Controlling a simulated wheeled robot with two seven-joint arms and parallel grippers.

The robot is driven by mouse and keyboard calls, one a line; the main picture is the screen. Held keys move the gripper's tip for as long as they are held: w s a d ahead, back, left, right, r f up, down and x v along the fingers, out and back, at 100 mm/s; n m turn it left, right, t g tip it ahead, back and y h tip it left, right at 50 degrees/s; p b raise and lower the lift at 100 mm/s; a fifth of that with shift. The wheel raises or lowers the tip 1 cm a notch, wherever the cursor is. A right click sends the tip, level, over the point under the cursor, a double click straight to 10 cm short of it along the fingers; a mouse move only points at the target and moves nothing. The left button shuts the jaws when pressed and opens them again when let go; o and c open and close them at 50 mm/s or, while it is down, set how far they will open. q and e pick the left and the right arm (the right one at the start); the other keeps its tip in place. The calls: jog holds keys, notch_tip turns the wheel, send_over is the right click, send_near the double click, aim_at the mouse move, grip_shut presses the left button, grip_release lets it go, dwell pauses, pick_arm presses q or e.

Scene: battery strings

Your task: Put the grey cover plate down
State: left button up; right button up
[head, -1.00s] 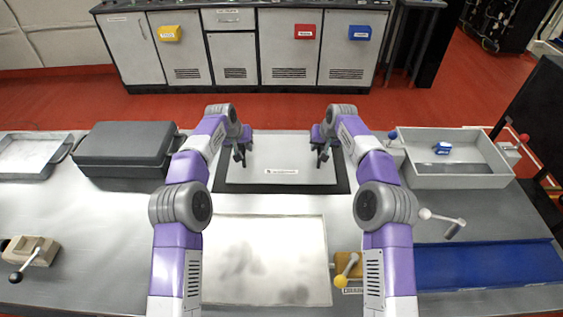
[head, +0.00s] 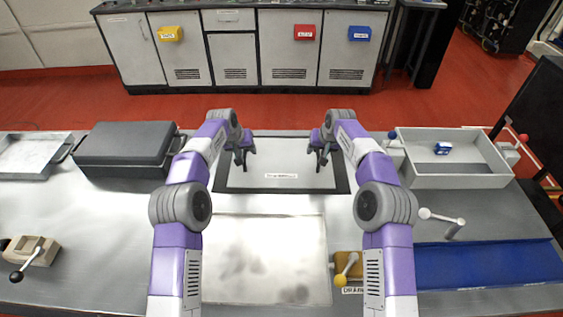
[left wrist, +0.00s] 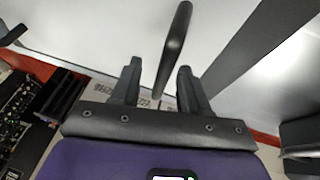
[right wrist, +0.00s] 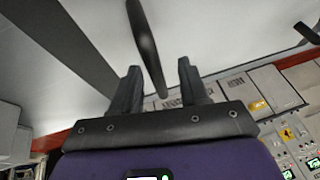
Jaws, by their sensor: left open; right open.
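The light grey cover plate (head: 282,155) lies flat in the middle of the table, over a dark rectangular border (head: 286,190) that shows around it. A white label is on its near edge. My left gripper (head: 240,158) is open at the plate's left handle. In the left wrist view that dark handle (left wrist: 174,45) stands between the spread fingertips (left wrist: 158,80). My right gripper (head: 322,160) is open at the right handle. In the right wrist view the handle (right wrist: 146,45) runs between the fingertips (right wrist: 160,80). Neither gripper is closed on its handle.
A black case (head: 122,145) stands left of the plate, and a metal tray (head: 32,155) further left. A grey bin (head: 455,180) with a blue item (head: 442,148) is at right. A pale panel (head: 265,260), a yellow lever (head: 345,268) and a blue mat (head: 485,268) lie nearer.

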pick_arm(q)
jog(key=v, duration=1.2)
pick_arm(e)
jog(key=v, duration=1.2)
jog(key=shift+d, duration=0.1)
